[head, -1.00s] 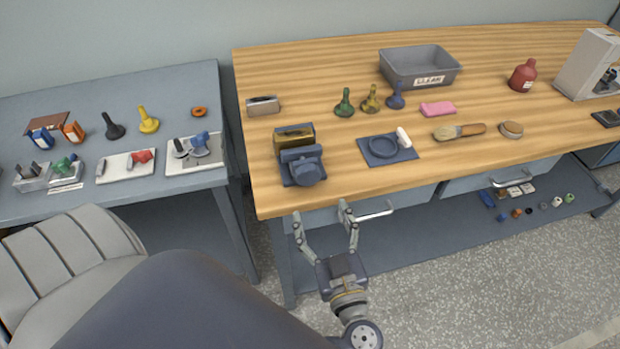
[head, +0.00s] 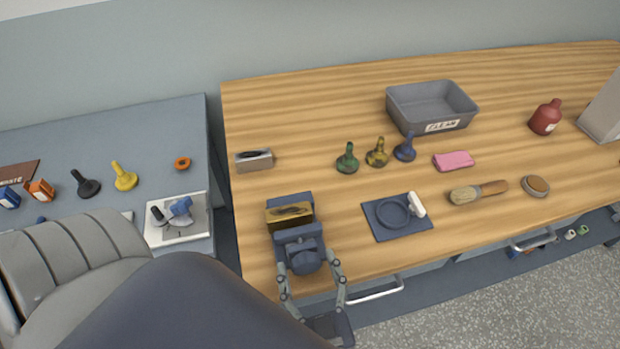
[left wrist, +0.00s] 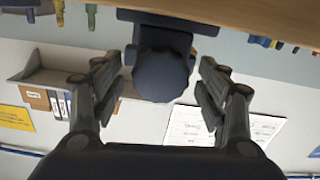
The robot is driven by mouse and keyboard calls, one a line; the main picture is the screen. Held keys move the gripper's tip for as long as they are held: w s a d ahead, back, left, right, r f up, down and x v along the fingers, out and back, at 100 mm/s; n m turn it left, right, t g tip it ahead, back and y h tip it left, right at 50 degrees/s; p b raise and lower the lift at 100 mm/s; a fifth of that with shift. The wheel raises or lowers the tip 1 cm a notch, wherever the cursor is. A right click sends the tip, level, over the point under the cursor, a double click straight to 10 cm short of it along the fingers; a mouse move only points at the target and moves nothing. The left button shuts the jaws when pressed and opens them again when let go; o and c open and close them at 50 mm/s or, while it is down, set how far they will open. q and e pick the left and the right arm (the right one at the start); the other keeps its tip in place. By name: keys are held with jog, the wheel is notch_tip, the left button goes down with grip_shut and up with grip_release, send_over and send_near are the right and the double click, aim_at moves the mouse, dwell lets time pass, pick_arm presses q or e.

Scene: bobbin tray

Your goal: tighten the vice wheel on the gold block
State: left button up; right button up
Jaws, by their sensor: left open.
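The vice (head: 295,236) stands at the front left edge of the wooden bench, dark blue-grey. The gold block (head: 289,213) sits in it, between its rear and front jaws. The round vice wheel (head: 306,259) faces the front edge. My left gripper (head: 309,271) is open at the bench edge, with a finger on each side of the wheel in the head view. In the left wrist view the wheel (left wrist: 162,76) lies between the spread fingers, with gaps on both sides. The gold block is not clearly seen there. My right gripper is not in view.
On the wooden bench (head: 330,110) are a grey bin (head: 432,107), several bottle-shaped pieces, a blue mat (head: 380,225) with a ring, a brush (head: 478,192) and a pink cloth (head: 454,161). A drawer handle (head: 375,291) juts out below the front edge.

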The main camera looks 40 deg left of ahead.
pick_arm(q)
jog(key=shift+s, duration=0.15)
jog(key=c, duration=1.1)
jog(key=shift+o, duration=0.2)
jog(key=shift+r, duration=0.1)
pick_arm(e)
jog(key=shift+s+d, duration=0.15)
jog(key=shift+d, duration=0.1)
